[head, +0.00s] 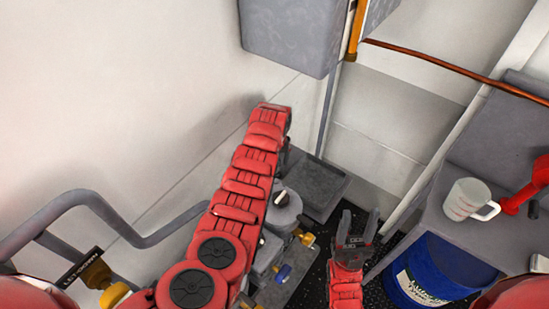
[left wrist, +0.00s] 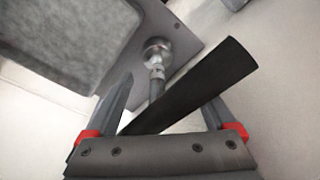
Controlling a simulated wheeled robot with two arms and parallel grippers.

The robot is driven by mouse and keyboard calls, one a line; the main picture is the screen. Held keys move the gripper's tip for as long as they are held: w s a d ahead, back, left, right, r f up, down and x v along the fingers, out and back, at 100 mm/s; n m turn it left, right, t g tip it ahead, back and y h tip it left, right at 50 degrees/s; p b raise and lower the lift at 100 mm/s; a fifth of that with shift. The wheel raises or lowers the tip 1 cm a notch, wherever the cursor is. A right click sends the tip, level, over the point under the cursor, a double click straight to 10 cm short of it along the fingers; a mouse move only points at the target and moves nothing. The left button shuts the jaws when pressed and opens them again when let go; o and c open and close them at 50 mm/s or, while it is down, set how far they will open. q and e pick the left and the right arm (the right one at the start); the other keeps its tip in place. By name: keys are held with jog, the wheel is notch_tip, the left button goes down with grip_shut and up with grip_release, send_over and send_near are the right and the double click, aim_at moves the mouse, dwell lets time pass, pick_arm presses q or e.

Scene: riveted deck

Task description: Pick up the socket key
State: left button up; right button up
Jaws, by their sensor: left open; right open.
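In the left wrist view, a metal piece with a rounded, socket-like head (left wrist: 157,52) and a straight shaft shows beyond the fingers, against a grey plate. A long flat black bar (left wrist: 205,88) crosses in front of the shaft, slanting between the fingers. These look like the socket key, but I cannot tell whether they are one piece. My left gripper (left wrist: 168,90) is open around this area; contact is unclear. In the head view my left arm hides its gripper and the key. My right gripper (head: 358,213) is open and empty, low above the dark deck.
A grey box (head: 290,35) hangs on the wall. Grey machinery with a round-topped part (head: 284,207) stands beside my left arm. A blue bucket (head: 435,272) stands at right, below a grey shelf holding a white mug (head: 467,200) and a red tool (head: 530,188). A grey rail (head: 150,240) runs at left.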

pick_arm(q)
jog(key=shift+f, duration=0.4)
grip_shut()
dwell(0.4)
